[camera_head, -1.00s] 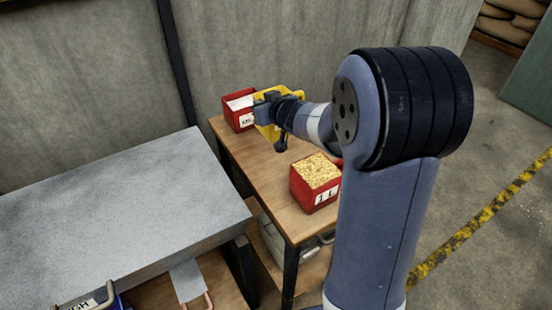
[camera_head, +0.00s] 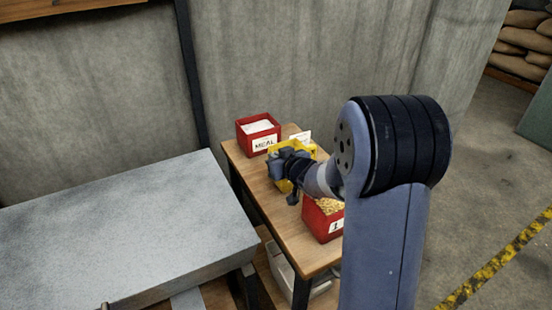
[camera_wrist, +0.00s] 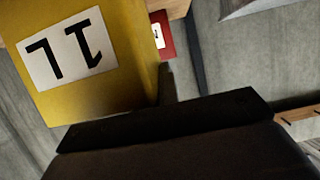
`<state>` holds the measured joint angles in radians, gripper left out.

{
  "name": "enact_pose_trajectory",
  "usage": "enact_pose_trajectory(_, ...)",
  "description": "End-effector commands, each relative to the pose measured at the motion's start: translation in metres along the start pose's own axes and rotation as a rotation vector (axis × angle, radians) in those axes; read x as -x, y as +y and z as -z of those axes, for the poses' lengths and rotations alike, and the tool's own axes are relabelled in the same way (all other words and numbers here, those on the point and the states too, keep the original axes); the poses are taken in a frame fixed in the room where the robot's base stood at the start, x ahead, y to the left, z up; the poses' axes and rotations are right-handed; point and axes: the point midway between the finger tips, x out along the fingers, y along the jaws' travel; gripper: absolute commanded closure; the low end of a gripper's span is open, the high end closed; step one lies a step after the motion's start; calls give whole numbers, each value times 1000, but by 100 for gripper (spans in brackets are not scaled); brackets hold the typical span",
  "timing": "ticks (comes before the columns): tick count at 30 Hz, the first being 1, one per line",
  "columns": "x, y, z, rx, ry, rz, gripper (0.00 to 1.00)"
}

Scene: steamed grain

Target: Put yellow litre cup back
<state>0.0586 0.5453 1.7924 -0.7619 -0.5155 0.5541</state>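The yellow litre cup (camera_head: 309,150) is at my gripper (camera_head: 282,168), above or on the wooden table. My arm and gripper hide part of it. In the wrist view the yellow cup (camera_wrist: 125,85) is large at upper left, with a white "1L" label that looks turned over. My gripper (camera_wrist: 165,125) shows there as a dark bar against the cup and appears shut on it; the fingertips are hidden. I cannot tell whether the cup's base touches the table.
A red "MEAL" box (camera_head: 243,133) stands at the table's far end. A red grain-filled box (camera_head: 318,225) stands nearer, partly behind my arm. A white card (camera_head: 301,136) shows behind the cup. The wooden table (camera_head: 246,180) adjoins a clear grey bench (camera_head: 120,225). A concrete wall is behind.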

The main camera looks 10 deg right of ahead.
Motion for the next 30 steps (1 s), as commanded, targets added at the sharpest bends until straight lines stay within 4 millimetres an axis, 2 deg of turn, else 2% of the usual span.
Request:
enact_pose_trajectory(4, -2, 0, -4, 0, 0, 0, 100)
enact_pose_trajectory(6, -1, 0, -3, 0, 0, 0, 92)
enact_pose_trajectory(12, -1, 0, -3, 0, 0, 0, 76)
enact_pose_trajectory(22, 1, 0, 2, 0, 0, 0, 76)
enact_pose_trajectory(26, 16, 1, 1, -1, 1, -2, 76)
enact_pose_trajectory(30, 43, 1, 2, 0, 2, -3, 76)
